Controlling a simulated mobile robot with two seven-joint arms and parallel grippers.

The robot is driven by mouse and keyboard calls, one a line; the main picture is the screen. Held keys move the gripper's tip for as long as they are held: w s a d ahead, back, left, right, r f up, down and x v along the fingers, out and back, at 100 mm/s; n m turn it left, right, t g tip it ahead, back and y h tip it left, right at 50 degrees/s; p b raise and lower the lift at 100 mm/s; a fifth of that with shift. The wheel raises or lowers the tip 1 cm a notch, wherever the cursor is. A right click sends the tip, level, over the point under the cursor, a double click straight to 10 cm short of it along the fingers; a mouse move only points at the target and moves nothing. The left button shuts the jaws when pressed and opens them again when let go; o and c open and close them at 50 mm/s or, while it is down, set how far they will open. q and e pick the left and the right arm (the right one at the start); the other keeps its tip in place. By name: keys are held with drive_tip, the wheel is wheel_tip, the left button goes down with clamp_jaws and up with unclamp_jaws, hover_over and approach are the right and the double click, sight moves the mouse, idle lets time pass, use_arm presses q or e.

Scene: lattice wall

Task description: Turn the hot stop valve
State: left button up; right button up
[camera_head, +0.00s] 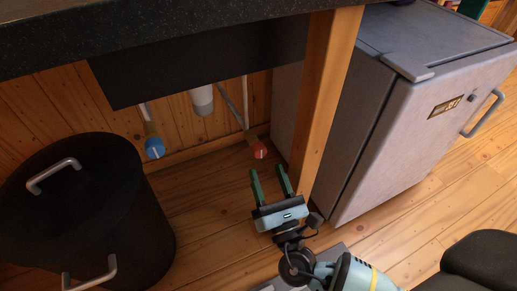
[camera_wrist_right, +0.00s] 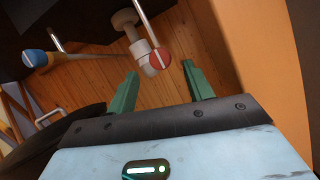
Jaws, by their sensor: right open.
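The red valve knob (camera_head: 258,150), which I take for the hot stop valve, sits low near the back wall under the counter, at the end of a thin pipe. It also shows in the right wrist view (camera_wrist_right: 160,58), a red disc with a pale stripe, beyond the fingertips. A blue valve knob (camera_head: 154,148) sits to its left and shows in the right wrist view too (camera_wrist_right: 34,61). My right gripper (camera_head: 268,174) is open and empty, its green fingers pointing toward the red knob, apart from it. It shows in the right wrist view (camera_wrist_right: 160,72). My left gripper is not in view.
A black lidded bin (camera_head: 72,200) stands at left. A wooden post (camera_head: 327,90) and a grey fridge (camera_head: 400,110) stand close on the right. The dark counter (camera_head: 140,35) overhangs above. A white drain pipe (camera_head: 202,100) hangs between the valves. Wooden floor is clear between bin and post.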

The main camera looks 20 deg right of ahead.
sight(261, 155)
drive_tip(key=x, duration=0.6)
drive_tip(key=shift+f+b, duration=0.1)
drive_tip(key=shift+b, duration=0.25)
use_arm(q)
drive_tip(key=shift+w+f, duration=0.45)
use_arm(e)
drive_tip(key=shift+w+r, duration=0.2)
drive_tip(key=shift+w, duration=0.3)
drive_tip(key=c, duration=1)
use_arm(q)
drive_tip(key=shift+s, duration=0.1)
